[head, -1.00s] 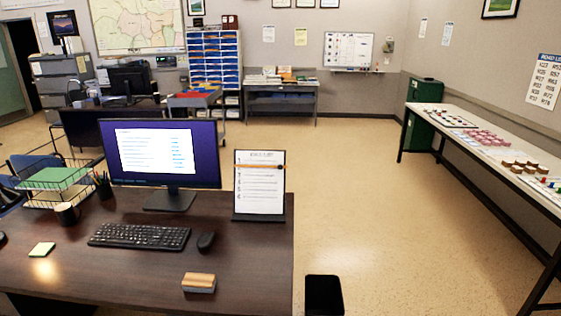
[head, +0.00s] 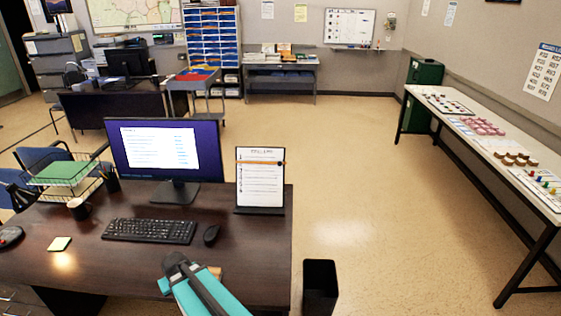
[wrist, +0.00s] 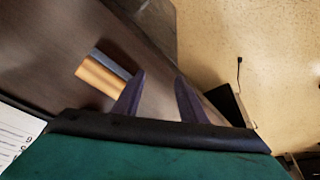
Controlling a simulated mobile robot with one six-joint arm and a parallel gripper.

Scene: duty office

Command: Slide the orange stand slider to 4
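The stand (head: 260,195) is a black upright board with a white numbered sheet, at the right end of the desk in the head view. The orange slider (head: 279,163) sits near the top of the sheet, at the right end of a thin orange line across it. The numbers are too small to read surely. My gripper shows in the wrist view (wrist: 160,88) with its two fingers apart and nothing between them. In the head view my teal arm reaches up over the desk's front edge, well short of the stand. A corner of a white sheet (wrist: 16,135) shows in the wrist view.
A wooden block eraser (wrist: 102,75) lies on the desk (head: 135,235), partly hidden by my arm in the head view. A monitor (head: 165,150), keyboard (head: 150,230) and mouse (head: 211,234) stand left of the stand. A black bin (head: 320,285) is on the floor at right.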

